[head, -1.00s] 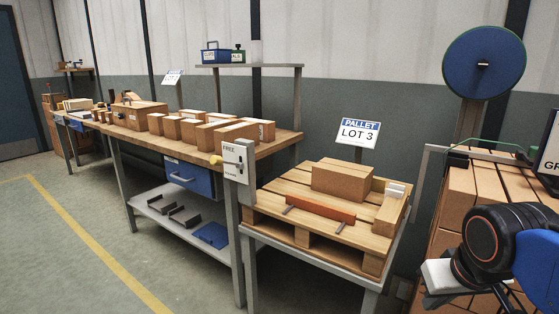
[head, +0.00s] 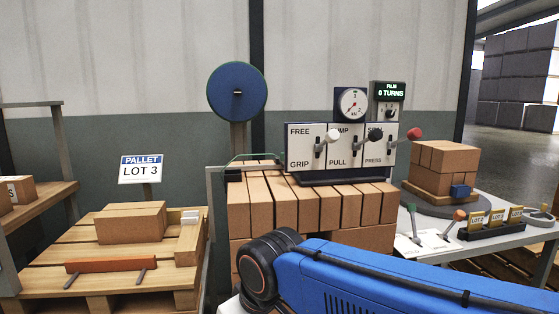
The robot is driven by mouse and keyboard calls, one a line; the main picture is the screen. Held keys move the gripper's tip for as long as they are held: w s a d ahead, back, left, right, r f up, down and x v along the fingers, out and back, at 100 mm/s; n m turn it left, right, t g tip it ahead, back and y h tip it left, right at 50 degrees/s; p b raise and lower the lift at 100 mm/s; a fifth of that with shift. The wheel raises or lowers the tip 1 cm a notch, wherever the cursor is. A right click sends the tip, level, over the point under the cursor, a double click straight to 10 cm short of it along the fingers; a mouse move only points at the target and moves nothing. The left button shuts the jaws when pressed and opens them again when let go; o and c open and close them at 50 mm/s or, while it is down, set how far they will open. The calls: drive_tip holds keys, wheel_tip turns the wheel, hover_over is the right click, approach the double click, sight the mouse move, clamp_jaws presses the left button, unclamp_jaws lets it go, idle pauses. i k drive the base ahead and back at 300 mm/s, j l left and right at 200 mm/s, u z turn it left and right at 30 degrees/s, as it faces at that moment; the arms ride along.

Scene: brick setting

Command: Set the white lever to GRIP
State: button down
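The white lever (head: 333,135) is on the left plate of a white panel (head: 300,147) on top of the brick stack. That plate reads FREE at the top and GRIP at the bottom. The lever's white knob sticks out toward me and sits nearer the FREE end. My blue arm crosses the lower right of the head view, in front of the bricks. My gripper is not in view.
Two more levers, with a black knob (head: 374,136) and a red knob (head: 415,134), stand to the right of the white one. A round dial (head: 352,104) is above. A pallet (head: 60,281) stands left. A bench (head: 500,240) with small levers stands right.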

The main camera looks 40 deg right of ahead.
sight(333, 135)
drive_tip(key=l+z, duration=0.1)
drive_tip(key=z, duration=0.3)
drive_tip(key=l+z, duration=0.1)
drive_tip(key=z, duration=0.25)
drive_tip(key=i+l+z, duration=0.1)
drive_tip(key=z, duration=0.3)
